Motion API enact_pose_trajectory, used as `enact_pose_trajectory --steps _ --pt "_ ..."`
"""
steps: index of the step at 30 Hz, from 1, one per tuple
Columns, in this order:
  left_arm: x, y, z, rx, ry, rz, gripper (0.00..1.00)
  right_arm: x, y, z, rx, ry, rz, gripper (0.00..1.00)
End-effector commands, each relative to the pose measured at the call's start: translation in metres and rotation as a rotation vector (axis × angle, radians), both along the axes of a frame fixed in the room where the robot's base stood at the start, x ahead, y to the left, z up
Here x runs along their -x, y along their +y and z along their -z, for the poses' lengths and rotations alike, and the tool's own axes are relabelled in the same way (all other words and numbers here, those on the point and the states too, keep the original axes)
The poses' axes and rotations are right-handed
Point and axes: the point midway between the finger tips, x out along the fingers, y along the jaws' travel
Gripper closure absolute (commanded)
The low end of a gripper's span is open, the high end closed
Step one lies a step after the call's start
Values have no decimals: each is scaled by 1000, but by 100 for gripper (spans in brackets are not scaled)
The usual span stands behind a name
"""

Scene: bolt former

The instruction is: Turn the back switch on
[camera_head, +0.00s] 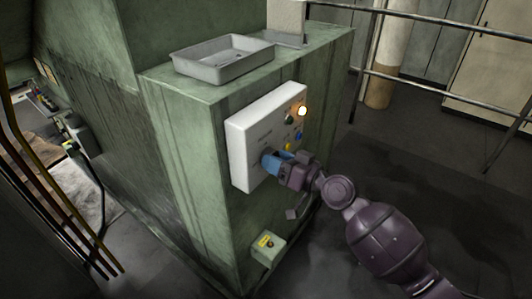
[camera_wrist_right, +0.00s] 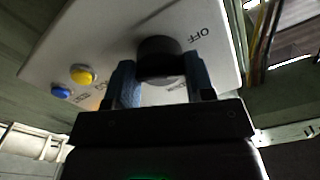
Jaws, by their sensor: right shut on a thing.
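A white control panel (camera_head: 252,120) is mounted on the side of a green machine cabinet (camera_head: 185,130). My right gripper (camera_head: 268,160) is at the lower part of the panel, with its blue fingers against the panel face. In the right wrist view, a black rotary switch knob (camera_wrist_right: 160,58) sits between the two fingers of my right gripper (camera_wrist_right: 160,85), which is shut on it. An "OFF" label shows beside the knob. In the head view the knob is hidden by the gripper. My left gripper is not in view.
A small box with a yellow face (camera_head: 266,243) is low on the cabinet. A grey tray (camera_head: 222,60) rests on top. Metal railings (camera_head: 430,83) stand behind at right.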

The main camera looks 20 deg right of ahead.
Motion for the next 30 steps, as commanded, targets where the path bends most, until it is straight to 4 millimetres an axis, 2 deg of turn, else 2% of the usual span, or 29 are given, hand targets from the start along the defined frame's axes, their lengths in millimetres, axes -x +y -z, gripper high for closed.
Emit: enact_pose_trajectory --steps 8,21,30 --pt "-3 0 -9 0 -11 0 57 0 0 0 -96 76 0 89" --pt "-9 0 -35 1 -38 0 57 1 1 -1 -413 324 -2 89" --pt "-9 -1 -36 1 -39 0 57 1 1 2 -446 353 -2 89"
